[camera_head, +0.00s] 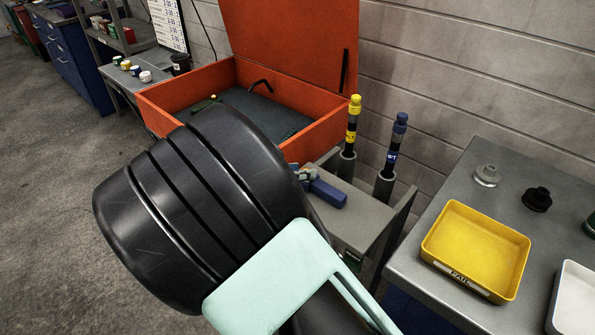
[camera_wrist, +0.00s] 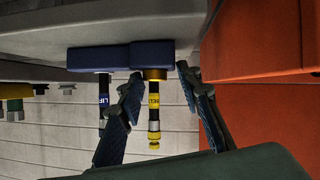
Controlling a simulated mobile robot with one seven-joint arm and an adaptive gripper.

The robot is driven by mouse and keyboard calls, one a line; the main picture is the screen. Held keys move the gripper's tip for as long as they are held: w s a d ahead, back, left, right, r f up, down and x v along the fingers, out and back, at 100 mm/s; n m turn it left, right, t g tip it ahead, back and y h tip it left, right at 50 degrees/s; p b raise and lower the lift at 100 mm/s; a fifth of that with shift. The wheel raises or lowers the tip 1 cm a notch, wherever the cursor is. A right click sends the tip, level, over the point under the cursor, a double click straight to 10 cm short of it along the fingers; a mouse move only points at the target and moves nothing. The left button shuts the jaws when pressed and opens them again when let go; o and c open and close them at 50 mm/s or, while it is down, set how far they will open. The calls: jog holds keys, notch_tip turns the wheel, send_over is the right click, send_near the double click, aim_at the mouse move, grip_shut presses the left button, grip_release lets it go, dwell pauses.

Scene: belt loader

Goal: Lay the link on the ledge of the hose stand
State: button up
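The blue link (camera_head: 328,194) lies at the grey ledge (camera_head: 352,222) of the hose stand, its long blue part toward the right in the head view. In the wrist view, the link (camera_wrist: 98,59) shows a long blue part and a thicker end with a brass-coloured piece, against the grey surface. My gripper (camera_wrist: 160,72) has its two dark fingers apart, one on each side of the brass-coloured end. A small gap shows at the right finger. In the head view, my arm hides most of my gripper (camera_head: 303,174) and the ledge's left part.
A yellow-capped hose (camera_head: 352,125) and a blue-capped hose (camera_head: 392,155) stand upright behind the ledge. An open orange box (camera_head: 195,88) is behind left. A grey table (camera_head: 440,190) with a yellow tray (camera_head: 476,250) is at the right.

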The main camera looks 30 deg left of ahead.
jog(key=o, duration=0.3)
jog(key=shift+r, duration=0.1)
jog(key=v, duration=1.2)
